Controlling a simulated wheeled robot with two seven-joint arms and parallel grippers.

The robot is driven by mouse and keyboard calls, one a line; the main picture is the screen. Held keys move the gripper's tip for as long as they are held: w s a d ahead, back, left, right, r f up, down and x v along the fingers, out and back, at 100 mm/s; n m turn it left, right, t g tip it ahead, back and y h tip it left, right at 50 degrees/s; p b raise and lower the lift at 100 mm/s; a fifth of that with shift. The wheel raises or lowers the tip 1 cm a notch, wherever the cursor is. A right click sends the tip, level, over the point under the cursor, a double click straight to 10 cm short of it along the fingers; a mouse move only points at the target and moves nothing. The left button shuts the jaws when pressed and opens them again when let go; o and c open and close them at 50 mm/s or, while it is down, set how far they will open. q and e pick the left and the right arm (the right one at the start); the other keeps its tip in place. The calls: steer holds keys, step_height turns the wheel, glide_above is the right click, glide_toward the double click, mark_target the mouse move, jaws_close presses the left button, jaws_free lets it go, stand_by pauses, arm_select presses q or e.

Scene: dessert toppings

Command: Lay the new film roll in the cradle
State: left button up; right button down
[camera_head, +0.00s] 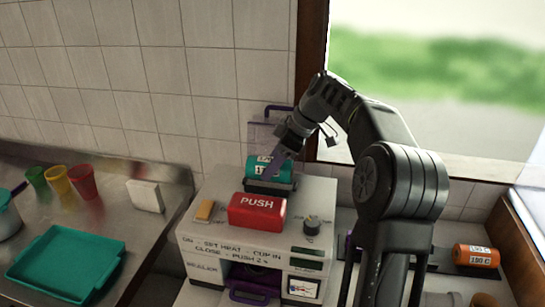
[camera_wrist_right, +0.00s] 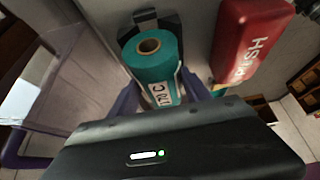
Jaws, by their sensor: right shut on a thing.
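The teal film roll (camera_head: 259,168), with a white label, is on top of the white sealer machine, at the dark cradle (camera_head: 268,187). My right gripper (camera_head: 276,165) reaches down to it from the right and is shut on it. In the right wrist view the roll (camera_wrist_right: 152,60) shows its brown core end, between the purple fingers of my gripper (camera_wrist_right: 155,95). The dark cradle bracket (camera_wrist_right: 152,22) shows just beyond the roll. I cannot tell whether the roll rests fully in it. My left gripper is not in view.
A red PUSH block (camera_head: 257,210) sits in front of the cradle, with a knob (camera_head: 312,225) to its right. A clear purple-edged lid (camera_head: 262,137) stands open behind. An orange roll (camera_head: 475,256) lies at the right. A teal tray (camera_head: 66,263) and several cups are at the left.

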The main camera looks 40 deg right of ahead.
steer(key=shift+f, duration=0.95)
steer(key=c, duration=0.6)
jaws_free()
steer(key=shift+o, duration=0.9)
steer(key=shift+f, duration=0.15)
steer(key=shift+a, duration=0.1)
steer(key=shift+f, duration=0.1)
steer(key=shift+c, duration=1.3)
steer(key=o, duration=0.3)
